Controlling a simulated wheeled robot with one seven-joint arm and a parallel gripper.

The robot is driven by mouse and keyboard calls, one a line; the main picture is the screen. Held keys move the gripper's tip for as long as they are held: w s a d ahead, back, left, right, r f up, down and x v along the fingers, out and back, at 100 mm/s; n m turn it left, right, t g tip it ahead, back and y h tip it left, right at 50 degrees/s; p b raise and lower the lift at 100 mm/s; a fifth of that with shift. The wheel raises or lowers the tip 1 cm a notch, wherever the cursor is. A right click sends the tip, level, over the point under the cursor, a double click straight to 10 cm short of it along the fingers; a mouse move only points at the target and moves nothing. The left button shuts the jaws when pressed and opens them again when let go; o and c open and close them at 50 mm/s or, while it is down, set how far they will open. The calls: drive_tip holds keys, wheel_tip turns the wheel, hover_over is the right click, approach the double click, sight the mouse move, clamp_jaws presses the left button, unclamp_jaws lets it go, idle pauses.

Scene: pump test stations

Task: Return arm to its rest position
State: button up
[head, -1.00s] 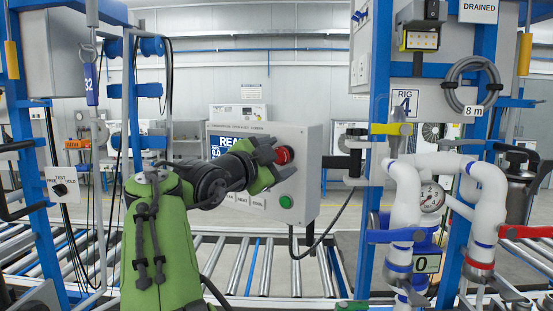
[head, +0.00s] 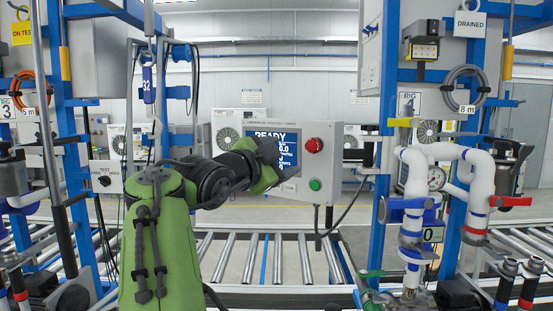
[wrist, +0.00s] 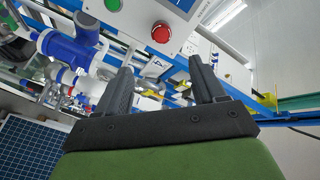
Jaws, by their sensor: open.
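My green arm reaches up from the bottom of the head view, and my gripper (head: 282,165) is in front of the left part of the grey control box. In the wrist view my gripper (wrist: 163,88) shows two dark fingers set apart with nothing between them. The control box (head: 335,150) carries a red button (head: 314,145), a green button (head: 315,184) and a screen that reads READY, partly hidden by my arm. The red button also shows in the wrist view (wrist: 162,32), beyond the fingertips and apart from them.
Blue rig posts (head: 381,240) stand to the right, with white pipes (head: 481,190) and red and blue valve handles. More blue posts (head: 72,150) and a hanging tag stand at the left. A roller conveyor (head: 265,262) runs across below. Open floor lies beyond it.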

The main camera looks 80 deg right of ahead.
drive_tip(key=shift+a, duration=0.1)
idle(0.3)
drive_tip(key=w+a+f+n+t+y+p, duration=0.1)
drive_tip(key=w+a+f+n+t+y, duration=0.3)
drive_tip(key=w+a+f+n+t, duration=0.4)
drive_tip(key=w+a+f+n+t+y+p, duration=0.1)
drive_tip(key=w+a+f+n+t+y, duration=0.4)
drive_tip(key=w+a+n, duration=0.6)
drive_tip(key=s+a+f+n+g+y, duration=0.1)
drive_tip(key=s+a+f+n+y, duration=0.3)
drive_tip(key=a+f, duration=0.5)
drive_tip(key=s+a+f+n+g+y+p, duration=0.1)
drive_tip(key=s+a+f+n+y, duration=0.3)
drive_tip(key=a, duration=1.2)
wheel_tip(320, 180, down, 5)
drive_tip(key=s+n, duration=0.2)
drive_tip(key=n, duration=0.2)
drive_tip(key=shift+s+a, duration=0.15)
drive_tip(key=shift+a, duration=0.15)
